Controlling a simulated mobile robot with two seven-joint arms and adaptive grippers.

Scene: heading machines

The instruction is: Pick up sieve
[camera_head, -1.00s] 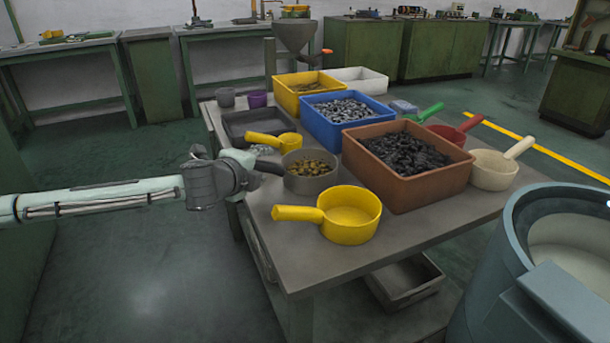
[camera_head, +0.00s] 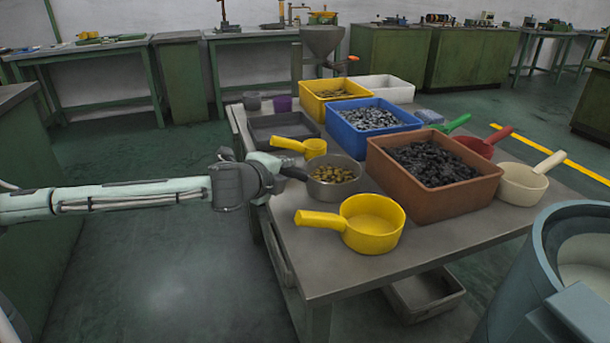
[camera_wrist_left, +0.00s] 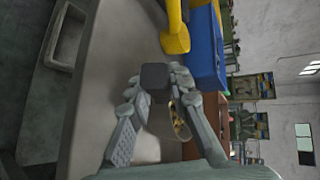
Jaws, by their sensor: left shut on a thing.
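The sieve (camera_head: 333,183) is a round grey metal pan with a dark handle, holding brass-coloured pieces. It is at the near left part of the table, between a small yellow scoop and a larger yellow scoop. My left gripper (camera_head: 280,170) reaches in from the left and is shut on the sieve's dark handle. In the left wrist view the dark handle (camera_wrist_left: 155,77) shows between my fingers (camera_wrist_left: 152,95), with part of the pan beyond. I cannot tell whether the pan touches the table. My right gripper is not in view.
The larger yellow scoop (camera_head: 371,222) stands in front of the sieve, the small yellow scoop (camera_head: 314,147) behind it. A brown crate (camera_head: 425,205) of dark parts is close on the right. A blue crate (camera_head: 375,140) and a grey tray (camera_head: 258,131) lie behind.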

